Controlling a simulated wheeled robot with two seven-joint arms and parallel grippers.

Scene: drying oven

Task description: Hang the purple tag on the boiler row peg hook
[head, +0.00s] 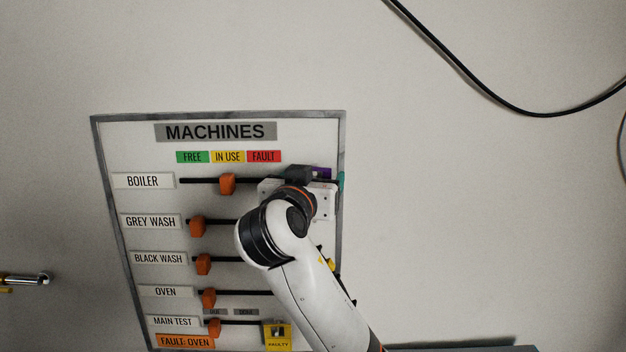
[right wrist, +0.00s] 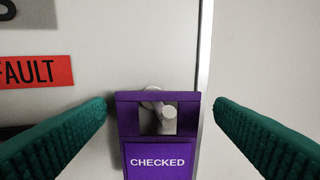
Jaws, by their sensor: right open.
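The purple tag (right wrist: 159,160) reads "CHECKED" and hangs upright at the board's right edge, level with the boiler row. A pale peg hook (right wrist: 167,118) shows through the tag's top opening, and a part of it shows at the top bar. In the head view only a bit of the purple tag (head: 321,172) shows behind my right arm. My right gripper (right wrist: 160,115) is open, with one green finger on each side of the tag and gaps between them and it. In the head view my right gripper (head: 324,180) is partly hidden by its own wrist. My left gripper is not in view.
A yellow "FAULTY" tag (head: 278,336) hangs low on the board. The wall to the right is bare, with a black cable (head: 470,77) above.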

